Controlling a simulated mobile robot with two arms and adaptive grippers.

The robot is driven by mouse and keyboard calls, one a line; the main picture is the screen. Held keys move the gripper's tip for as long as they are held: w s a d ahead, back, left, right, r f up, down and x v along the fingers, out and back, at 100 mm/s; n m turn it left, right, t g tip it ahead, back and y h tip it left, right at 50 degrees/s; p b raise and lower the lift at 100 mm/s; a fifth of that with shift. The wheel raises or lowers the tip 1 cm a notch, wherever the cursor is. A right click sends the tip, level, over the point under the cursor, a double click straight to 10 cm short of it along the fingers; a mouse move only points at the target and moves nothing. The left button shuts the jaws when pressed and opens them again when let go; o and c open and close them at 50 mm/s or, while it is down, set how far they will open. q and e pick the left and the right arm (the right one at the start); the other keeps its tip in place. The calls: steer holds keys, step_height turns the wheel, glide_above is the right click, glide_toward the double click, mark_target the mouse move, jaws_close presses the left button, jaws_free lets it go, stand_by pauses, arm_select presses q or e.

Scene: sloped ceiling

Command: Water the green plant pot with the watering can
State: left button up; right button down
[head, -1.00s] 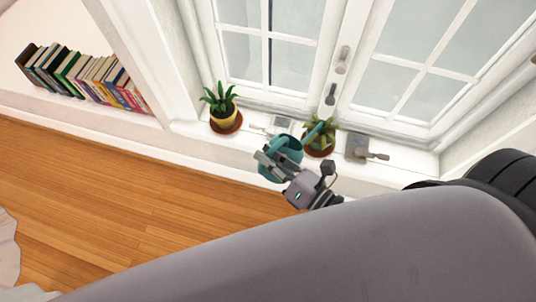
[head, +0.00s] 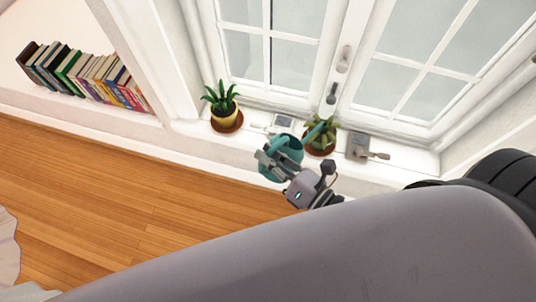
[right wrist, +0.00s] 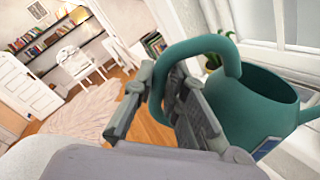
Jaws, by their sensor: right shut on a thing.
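The teal watering can (head: 287,148) is at the windowsill's front edge, with its spout reaching over the right-hand potted plant (head: 325,146). That plant has green leaves and a reddish-brown base; the can partly hides it. My right gripper (head: 268,163) is shut on the can's handle. In the right wrist view, the fingers (right wrist: 160,98) close around the looped handle, and the can's open top (right wrist: 268,84) shows. No water is visible. Another green plant in a yellow pot (head: 229,119) stands on a brown saucer to the left. My left gripper is out of view.
The white windowsill (head: 420,160) runs under closed windows. A grey metal latch-like piece (head: 358,147) sits right of the plants, and a small pale device (head: 283,121) between them. Books (head: 85,77) line a ledge at left.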

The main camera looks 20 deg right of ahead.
steer(key=shift+r, duration=0.25)
steer(key=shift+w+d+r+p, duration=0.15)
steer(key=shift+d+r+p, duration=0.05)
steer(key=shift+r+p, duration=0.35)
steer(key=shift+w+d+r+m+p, duration=0.15)
steer(key=shift+d+r+m+p, duration=0.15)
steer(key=shift+r+m, duration=0.1)
stand_by(1.2)
